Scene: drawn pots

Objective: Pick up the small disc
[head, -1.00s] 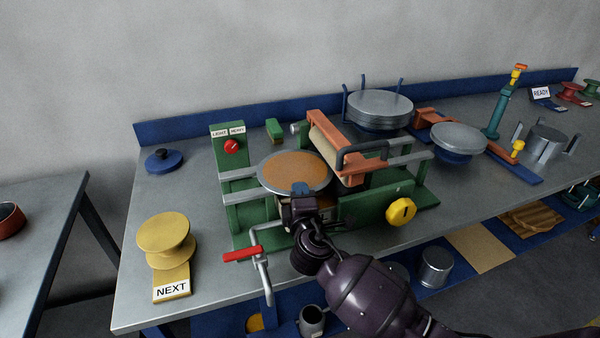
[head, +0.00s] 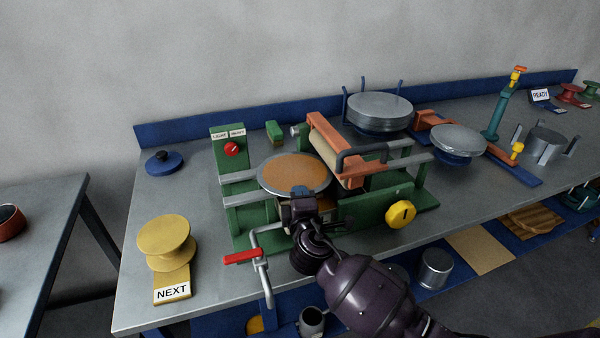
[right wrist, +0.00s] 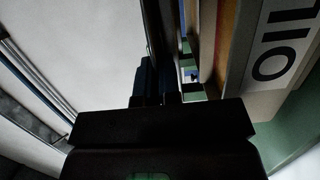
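The task's small disc is not marked; the round disc (head: 292,172) with an orange-brown top and grey rim lies on the green press at the middle of the bench. My right gripper (head: 302,191) is at that disc's near edge, with its blue fingertips overlapping the rim. In the right wrist view the dark fingers (right wrist: 156,84) stand close together with a narrow gap. I cannot tell whether the rim is between them. A grey disc (head: 459,138) rests on a blue stand to the right, and a stack of grey discs (head: 379,108) stands behind. My left gripper is not in view.
An orange roller frame (head: 335,147) with a dark handle stands just right of the disc. A yellow spool (head: 166,240) stands at left above a NEXT sign.

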